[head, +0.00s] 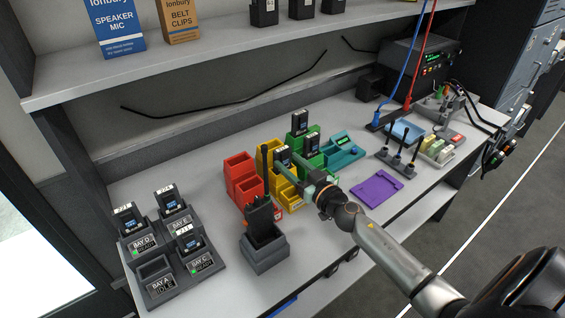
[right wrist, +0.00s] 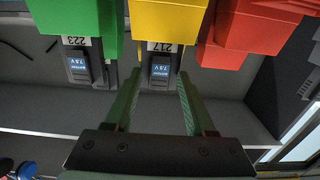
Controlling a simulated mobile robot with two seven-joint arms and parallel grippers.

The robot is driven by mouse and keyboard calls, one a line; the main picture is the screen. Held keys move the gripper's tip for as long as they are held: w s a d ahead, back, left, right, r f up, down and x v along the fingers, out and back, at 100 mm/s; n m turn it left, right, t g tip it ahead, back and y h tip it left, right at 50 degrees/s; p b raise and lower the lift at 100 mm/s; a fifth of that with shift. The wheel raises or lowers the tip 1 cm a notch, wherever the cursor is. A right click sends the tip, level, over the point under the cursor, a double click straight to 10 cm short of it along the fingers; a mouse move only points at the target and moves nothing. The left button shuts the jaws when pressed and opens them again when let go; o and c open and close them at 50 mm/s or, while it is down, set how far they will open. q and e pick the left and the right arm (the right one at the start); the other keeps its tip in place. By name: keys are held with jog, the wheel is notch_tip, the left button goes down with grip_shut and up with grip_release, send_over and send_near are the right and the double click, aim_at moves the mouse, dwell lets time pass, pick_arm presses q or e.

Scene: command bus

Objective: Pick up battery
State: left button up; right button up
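A dark battery with a blue label and tag 217 (right wrist: 160,68) stands in the yellow bin (right wrist: 168,18). It also shows in the head view as a dark block (head: 283,154). My right gripper (head: 282,168) is open at the yellow bin. In the right wrist view its two green fingers (right wrist: 160,80) point toward battery 217, one on each side; whether they touch it I cannot tell. Battery 223 (right wrist: 78,66) is at the green bin (right wrist: 75,20). Two batteries (head: 300,122) (head: 311,142) show at the green bins in the head view. My left gripper is not in view.
Red bins (head: 242,178) stand left of the yellow ones. A charger rack (head: 160,290) at front left holds batteries in bays C, D and E; bay A is empty. A black radio (head: 260,212) stands in a grey holder. A purple mat (head: 376,187) lies to the right.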

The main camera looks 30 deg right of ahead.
grip_shut()
dwell(0.5)
notch_tip(320, 180, up, 10)
jog(key=p, duration=0.5)
jog(key=shift+p, duration=0.4)
